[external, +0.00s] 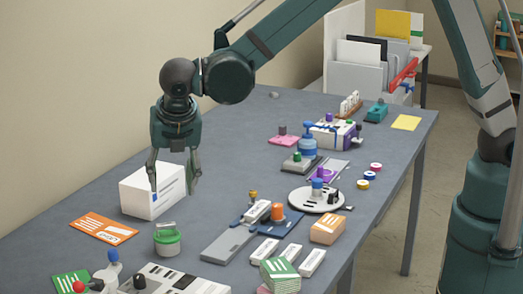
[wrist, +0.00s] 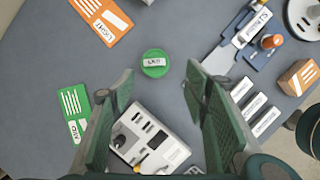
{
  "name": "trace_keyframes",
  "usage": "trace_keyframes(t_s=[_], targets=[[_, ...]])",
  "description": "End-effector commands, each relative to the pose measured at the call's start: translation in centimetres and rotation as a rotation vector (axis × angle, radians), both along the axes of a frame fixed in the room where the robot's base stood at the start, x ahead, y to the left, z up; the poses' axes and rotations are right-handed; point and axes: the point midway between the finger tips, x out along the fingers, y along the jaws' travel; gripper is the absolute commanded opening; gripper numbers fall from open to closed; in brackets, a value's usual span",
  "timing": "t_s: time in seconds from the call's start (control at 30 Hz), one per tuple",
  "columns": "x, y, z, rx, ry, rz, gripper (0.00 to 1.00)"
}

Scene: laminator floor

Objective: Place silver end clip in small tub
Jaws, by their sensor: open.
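In the wrist view the green tub (wrist: 155,72) shows from above with a white lettered label, between my fingertips in the picture. My gripper (external: 173,188) is open and empty, pointing down above the table, in front of the white box in the picture. Its two fingers also show spread in the wrist view (wrist: 160,78). I cannot clearly pick out a silver end clip; a tiny grey piece (external: 273,95) lies at the table's far left edge.
A white box (external: 145,197) stands behind the tub. An orange card (external: 103,228) lies left of it. A white panel device (external: 165,281) and a green card (external: 72,282) are in front. Tools, labelled white blocks and an orange-tan box (external: 327,229) crowd the right. The far-left tabletop is clear.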

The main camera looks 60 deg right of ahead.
Motion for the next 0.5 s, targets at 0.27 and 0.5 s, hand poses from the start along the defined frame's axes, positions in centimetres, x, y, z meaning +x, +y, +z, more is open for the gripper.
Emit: trace_keyframes(t_s=[0.27, 0.5], targets=[[-1.6, -5.0, 4.1, 0.095, -0.057, -0.18, 0.46], [-3.6, -9.3, 7.4, 0.189, -0.11, -0.357, 0.46]])
